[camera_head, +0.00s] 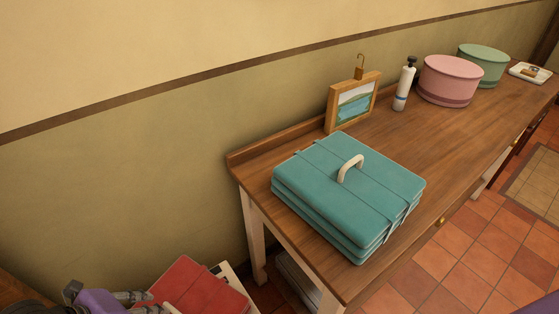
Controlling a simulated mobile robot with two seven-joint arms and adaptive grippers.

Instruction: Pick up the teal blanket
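The teal blanket (330,195) is a folded, layered stack with thin straps around it and a cream handle (350,168) on top. It lies flat near the left end of the wooden table. My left gripper (150,301) is at the bottom left, low and well apart from the blanket, beside a red folded item. It is partly cut off by the frame edge, so its opening is unclear. My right gripper is not in view.
On the table (440,150) stand a framed picture (354,101) with a hook, a white bottle (404,86), a pink round box (450,80), a green round box (484,64) and a white tray (530,73). The red item (195,288) lies lower left. A wall runs behind.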

